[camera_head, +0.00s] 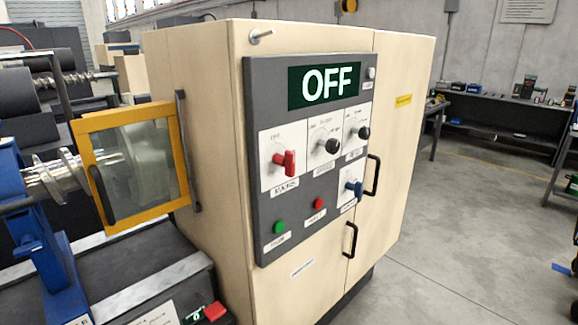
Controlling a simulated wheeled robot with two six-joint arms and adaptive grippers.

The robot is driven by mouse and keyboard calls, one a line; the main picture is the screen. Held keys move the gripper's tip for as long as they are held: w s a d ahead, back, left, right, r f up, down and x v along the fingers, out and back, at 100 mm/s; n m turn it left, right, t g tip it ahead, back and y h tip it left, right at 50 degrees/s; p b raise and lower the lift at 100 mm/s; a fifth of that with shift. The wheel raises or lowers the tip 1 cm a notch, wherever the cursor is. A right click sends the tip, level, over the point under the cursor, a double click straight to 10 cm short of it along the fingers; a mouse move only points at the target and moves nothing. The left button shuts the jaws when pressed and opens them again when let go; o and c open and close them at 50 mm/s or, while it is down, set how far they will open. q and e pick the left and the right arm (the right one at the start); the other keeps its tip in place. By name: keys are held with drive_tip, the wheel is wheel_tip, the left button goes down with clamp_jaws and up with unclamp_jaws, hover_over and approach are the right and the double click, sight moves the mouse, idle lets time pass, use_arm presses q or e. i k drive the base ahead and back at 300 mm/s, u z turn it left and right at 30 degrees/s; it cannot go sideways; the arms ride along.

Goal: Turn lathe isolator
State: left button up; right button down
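A beige lathe cabinet (207,150) stands in the middle of the head view with a dark grey control panel (252,200) on its front. A display (324,85) on the panel reads "OFF". A red-handled rotary switch (285,162) sits at the panel's left. Two black-knobbed switches (330,145) (362,132) are to its right, and a blue-handled switch (353,188) is below them. Labels are too small to read surely, so I cannot tell which switch is the isolator. Neither of my grippers is in view.
A green button (279,227) and a red button (318,203) sit low on the panel. Black door handles (373,175) stick out at its right. A yellow-framed guard (184,160) is at the left. Open floor (455,240) lies to the right.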

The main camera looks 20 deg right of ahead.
sight(288, 161)
drive_tip(key=k, duration=0.5)
drive_tip(key=z, duration=1.4)
drive_tip(key=i, duration=0.4)
drive_tip(key=z, duration=0.4)
